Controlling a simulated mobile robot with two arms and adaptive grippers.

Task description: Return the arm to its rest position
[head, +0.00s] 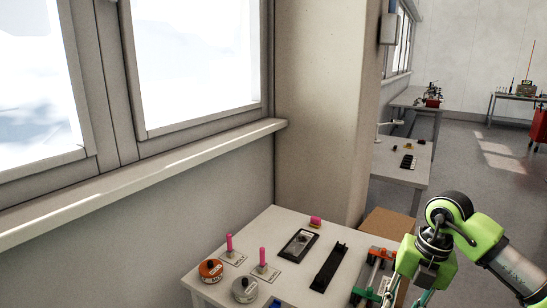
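My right arm (462,222), green and grey, comes in from the right and bends down over the right side of the white worktable (213,286). My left arm and gripper are not in view.
On the table are an orange-topped tin (210,270), a grey tin (244,290), two pink pegs on plates, a dark tray (299,244), a black rail (328,266) and a pink block (315,221). A wall, window and pillar stand behind. Other benches (408,165) are farther off.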

